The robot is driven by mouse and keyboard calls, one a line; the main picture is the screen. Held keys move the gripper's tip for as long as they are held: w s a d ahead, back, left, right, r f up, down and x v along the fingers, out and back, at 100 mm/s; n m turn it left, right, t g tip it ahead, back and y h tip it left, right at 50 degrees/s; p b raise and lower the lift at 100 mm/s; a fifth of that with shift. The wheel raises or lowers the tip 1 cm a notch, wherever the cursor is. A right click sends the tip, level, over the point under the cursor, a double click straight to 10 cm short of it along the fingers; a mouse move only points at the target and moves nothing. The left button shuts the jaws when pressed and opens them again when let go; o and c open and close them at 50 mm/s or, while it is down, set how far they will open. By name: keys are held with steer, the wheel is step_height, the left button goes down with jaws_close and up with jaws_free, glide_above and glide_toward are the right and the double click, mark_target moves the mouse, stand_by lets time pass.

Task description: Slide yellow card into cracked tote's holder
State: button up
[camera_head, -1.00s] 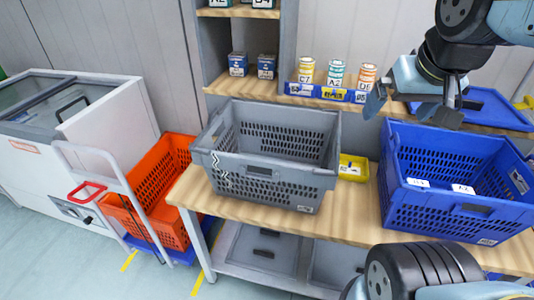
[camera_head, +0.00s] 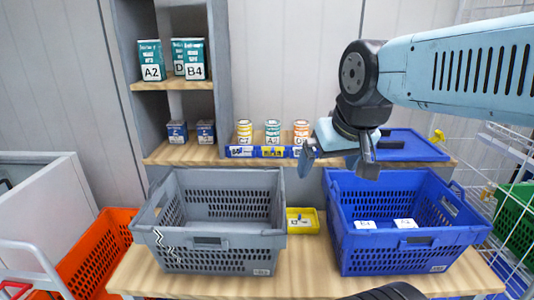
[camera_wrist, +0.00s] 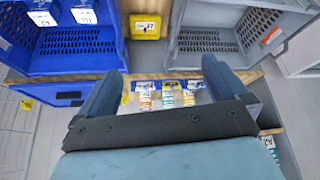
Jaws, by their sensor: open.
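The cracked tote is the grey tote (camera_head: 180,262), on the wooden bench at left, with a white zigzag crack mark on its front left. My gripper (camera_head: 338,160) is open and empty, above and behind the gap between the totes. Its fingers show apart in the wrist view (camera_wrist: 160,85).
A blue tote (camera_head: 405,262) with white labelled items stands at right. Behind are a blue label strip (camera_head: 240,152) with yellow tags, several cans (camera_head: 273,132) and a blue lid (camera_head: 415,146). An orange tote (camera_head: 95,255) is at left. Front bench wood (camera_head: 300,275) is clear.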

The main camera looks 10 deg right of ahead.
steer(key=shift+c, duration=0.2)
steer(key=shift+c, duration=0.7)
steer(key=shift+w+r, duration=0.1)
steer(key=shift+w, duration=0.3)
steer(key=shift+c, duration=0.8)
steer(key=shift+m+h, duration=0.3)
steer(key=shift+m, duration=0.6)
steer(key=w, duration=0.5)
steer(key=w+d, duration=0.1)
steer(key=w, duration=0.4)
steer(key=w+f, duration=0.1)
steer(key=w, duration=0.3)
steer(key=shift+w+d, duration=0.25)
steer(key=shift+w, duration=0.15)
steer(key=c, duration=0.9)
steer(key=m+t+h, duration=0.1)
glide_toward(273, 150)
steer(key=x, duration=0.2)
steer(key=shift+c, duration=0.2)
steer(key=shift+x, duration=3.4)
